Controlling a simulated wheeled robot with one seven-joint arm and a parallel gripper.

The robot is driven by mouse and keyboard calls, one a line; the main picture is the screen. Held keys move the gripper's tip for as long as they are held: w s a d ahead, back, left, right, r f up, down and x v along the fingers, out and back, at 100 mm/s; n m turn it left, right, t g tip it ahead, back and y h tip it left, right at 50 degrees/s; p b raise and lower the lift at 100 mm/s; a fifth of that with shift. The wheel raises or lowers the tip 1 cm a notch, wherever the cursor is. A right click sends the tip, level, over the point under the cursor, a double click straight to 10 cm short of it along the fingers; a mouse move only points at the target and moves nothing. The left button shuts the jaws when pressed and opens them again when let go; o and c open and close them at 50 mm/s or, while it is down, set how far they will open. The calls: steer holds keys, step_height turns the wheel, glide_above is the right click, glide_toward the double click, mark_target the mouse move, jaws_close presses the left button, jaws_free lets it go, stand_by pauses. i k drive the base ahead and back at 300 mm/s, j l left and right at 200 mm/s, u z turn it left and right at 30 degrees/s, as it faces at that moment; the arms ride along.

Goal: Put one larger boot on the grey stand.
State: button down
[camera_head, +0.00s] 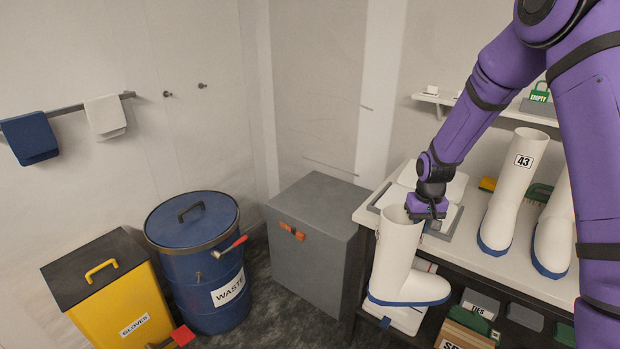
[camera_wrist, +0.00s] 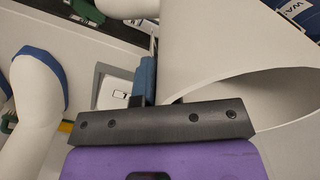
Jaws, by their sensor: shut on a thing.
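My gripper (camera_head: 418,213) is shut on the rim of a white boot with a blue sole (camera_head: 396,262). The boot hangs nearly upright in front of the bench's left end, toe to the right. In the wrist view my gripper (camera_wrist: 148,88) pinches the wall of this boot (camera_wrist: 215,50); any size label on it is out of sight. A boot marked 43 (camera_head: 508,190) stands on the bench. Another white boot (camera_head: 555,232) stands right of it, partly hidden by my arm. A grey box-like block (camera_head: 312,235), possibly the grey stand, is left of the held boot, its top bare.
A blue waste drum (camera_head: 205,285) and a yellow glove bin (camera_head: 120,305) stand at the left. The white bench (camera_head: 470,257) has bins on its lower shelf. A wall shelf (camera_head: 480,108) is behind. Floor between drum and bench is narrow.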

mark_target(338, 209)
steer(key=i+j+u, duration=0.1)
steer(key=i+j, duration=0.25)
steer(key=j, duration=0.2)
steer(key=i+j, duration=0.35)
steer(key=j, duration=0.15)
steer(key=i+j+z, duration=0.3)
steer(key=i+j, duration=0.4)
steer(key=i+j+z, duration=0.65)
steer(key=i+j, duration=0.05)
